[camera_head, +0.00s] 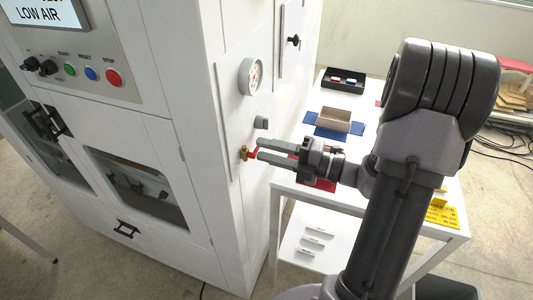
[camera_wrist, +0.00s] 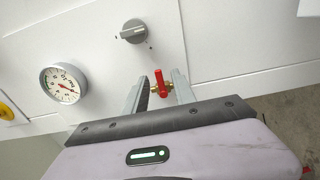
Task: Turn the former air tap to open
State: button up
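The air tap, a brass valve with a red lever (camera_wrist: 160,84), sits on the side panel of the white machine. In the head view its brass body (camera_head: 244,153) shows at the panel, with part of the red lever beside my fingers. My gripper (camera_wrist: 156,86) is open, with one finger on each side of the red lever. Both fingers look apart from the lever in the wrist view. In the head view my gripper (camera_head: 260,149) points left at the panel, its fingertips close to the tap. The machine's screen (camera_head: 45,14) reads "LOW AIR".
A grey knob (camera_wrist: 133,31) and a pressure gauge (camera_wrist: 63,83) are on the same panel near the tap.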

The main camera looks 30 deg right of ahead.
jog(key=shift+w+a, duration=0.15)
jog(key=shift+w, duration=0.05)
grip_shut()
jog(key=shift+r, duration=0.15)
jog(key=n, duration=0.1)
jog(key=n+p, duration=0.1)
jog(key=n, duration=0.1)
jog(key=shift+s+r, duration=0.1)
jog(key=shift+r, duration=0.25)
jog(key=n, duration=0.4)
jog(key=shift+s+a+r+n+p, duration=0.15)
jog(key=shift+a+r+n+p, duration=0.1)
jog(key=shift+r+n+p, duration=0.15)
jog(key=n, duration=0.3)
jog(key=n+b, duration=0.1)
jog(key=shift+s+a+r+n, duration=0.25)
jog(key=shift+a+r+n, duration=0.05)
jog(key=shift+a, duration=0.05)
jog(key=shift+s+a+r+n+b, duration=0.15)
jog(key=shift+n+b, duration=0.4)
jog(key=shift+n, duration=0.4)
jog(key=shift+s+a+n+b, duration=0.1)
jog(key=shift+a+n+b, duration=0.1)
jog(key=shift+n+b, duration=0.5)
jog(key=shift+s+a+r+n+b, duration=0.15)
jog(key=shift+n+b, duration=0.2)
jog(key=shift+n, duration=0.8)
jog(key=shift+f, duration=0.1)
